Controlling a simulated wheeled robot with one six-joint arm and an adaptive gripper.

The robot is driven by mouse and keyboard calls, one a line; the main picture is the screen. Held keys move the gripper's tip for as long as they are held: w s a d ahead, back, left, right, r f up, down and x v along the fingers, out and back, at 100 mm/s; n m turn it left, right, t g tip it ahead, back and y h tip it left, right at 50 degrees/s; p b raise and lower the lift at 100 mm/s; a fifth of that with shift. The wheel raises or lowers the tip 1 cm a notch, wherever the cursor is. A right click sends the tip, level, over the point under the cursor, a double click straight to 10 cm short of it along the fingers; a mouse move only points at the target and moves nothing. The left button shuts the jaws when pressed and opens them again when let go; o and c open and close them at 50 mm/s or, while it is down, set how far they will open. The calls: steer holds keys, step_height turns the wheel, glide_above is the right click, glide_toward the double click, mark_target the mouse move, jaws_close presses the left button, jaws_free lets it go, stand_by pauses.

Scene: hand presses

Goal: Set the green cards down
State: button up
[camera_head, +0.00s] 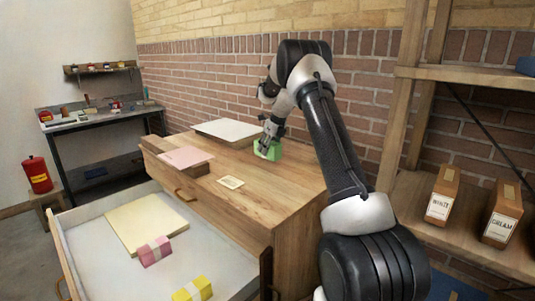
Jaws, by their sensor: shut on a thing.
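The green cards (273,152) are a small green block on the wooden chest top, toward its back right. My gripper (264,146) is shut on the green cards from above and hides part of them. They look to be at or just above the wood; I cannot tell whether they touch it.
The wooden chest (260,205) also bears a white tray (228,131), a pink sheet (187,157) and a small cream card (230,182). Its open drawer (90,218) holds a cream pad (140,222), pink cards (154,251) and yellow cards (193,289). A brick wall stands behind.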

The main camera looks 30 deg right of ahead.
steer(key=shift+f, duration=1.25)
steer(key=o, duration=1.2)
steer(key=shift+f, duration=0.1)
steer(key=shift+o, duration=0.2)
